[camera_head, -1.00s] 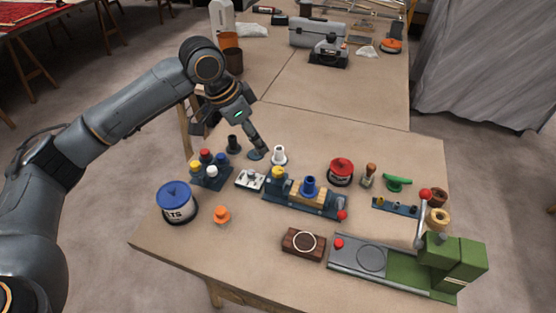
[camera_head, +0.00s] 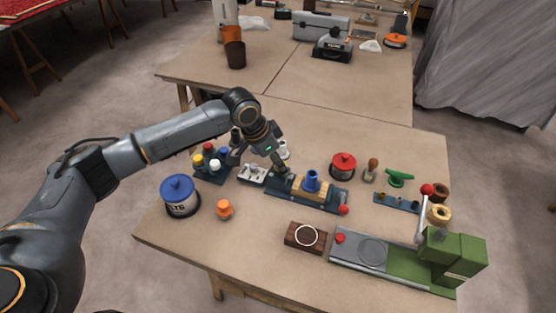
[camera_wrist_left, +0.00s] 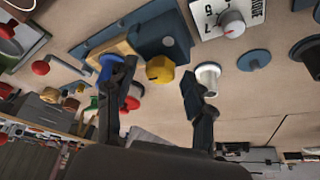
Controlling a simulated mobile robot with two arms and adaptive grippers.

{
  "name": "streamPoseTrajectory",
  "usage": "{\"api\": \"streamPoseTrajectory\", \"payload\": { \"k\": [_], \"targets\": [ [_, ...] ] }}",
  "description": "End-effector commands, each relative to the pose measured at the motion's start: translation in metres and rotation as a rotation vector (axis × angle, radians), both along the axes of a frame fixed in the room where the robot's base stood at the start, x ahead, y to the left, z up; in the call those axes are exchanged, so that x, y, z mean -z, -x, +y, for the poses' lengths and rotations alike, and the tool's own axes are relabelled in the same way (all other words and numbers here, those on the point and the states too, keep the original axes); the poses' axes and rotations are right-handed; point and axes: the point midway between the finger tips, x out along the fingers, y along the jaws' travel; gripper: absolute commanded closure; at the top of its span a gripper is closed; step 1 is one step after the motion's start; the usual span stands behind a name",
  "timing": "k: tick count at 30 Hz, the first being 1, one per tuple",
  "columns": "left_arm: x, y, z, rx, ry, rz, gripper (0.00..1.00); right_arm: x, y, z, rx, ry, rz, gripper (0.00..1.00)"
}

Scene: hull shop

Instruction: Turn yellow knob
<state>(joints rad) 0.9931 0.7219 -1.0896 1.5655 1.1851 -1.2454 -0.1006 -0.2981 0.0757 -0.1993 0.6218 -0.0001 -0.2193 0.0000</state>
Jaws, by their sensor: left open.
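The yellow knob (camera_wrist_left: 160,69) shows in the left wrist view on a blue base plate (camera_wrist_left: 150,32), between the two fingers of my left gripper (camera_wrist_left: 156,78). The fingers stand apart on either side of it, and I see no clear contact. In the head view my left gripper (camera_head: 281,168) hangs over the left end of the blue base plate (camera_head: 322,205) and hides the knob. A blue spool-like part (camera_head: 312,182) on a wooden block stands just right of the gripper. My right gripper is in neither view.
A white dial plate (camera_head: 252,174) lies left of the base plate, and a white cylinder (camera_wrist_left: 207,76) stands close beside one finger. A red-lidded tin (camera_head: 342,164), a blue-lidded can (camera_head: 179,195) and a green machine (camera_head: 452,262) surround it.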

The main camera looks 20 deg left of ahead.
Motion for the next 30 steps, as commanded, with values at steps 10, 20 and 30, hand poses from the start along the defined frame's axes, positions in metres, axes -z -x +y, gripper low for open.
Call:
{"api": "streamPoseTrajectory", "payload": {
  "k": [10, 20, 30],
  "targets": [
    [0.000, 0.000, 0.000, 0.000, 0.000, 0.000, 0.83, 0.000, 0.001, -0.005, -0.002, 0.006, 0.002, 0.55],
    [-0.001, 0.000, 0.000, 0.013, 0.000, 0.001, 1.00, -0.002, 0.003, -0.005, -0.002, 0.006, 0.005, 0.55],
    [-0.003, -0.001, 0.001, 0.180, 0.002, 0.004, 1.00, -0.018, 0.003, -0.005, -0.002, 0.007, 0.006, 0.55]
  ]
}}
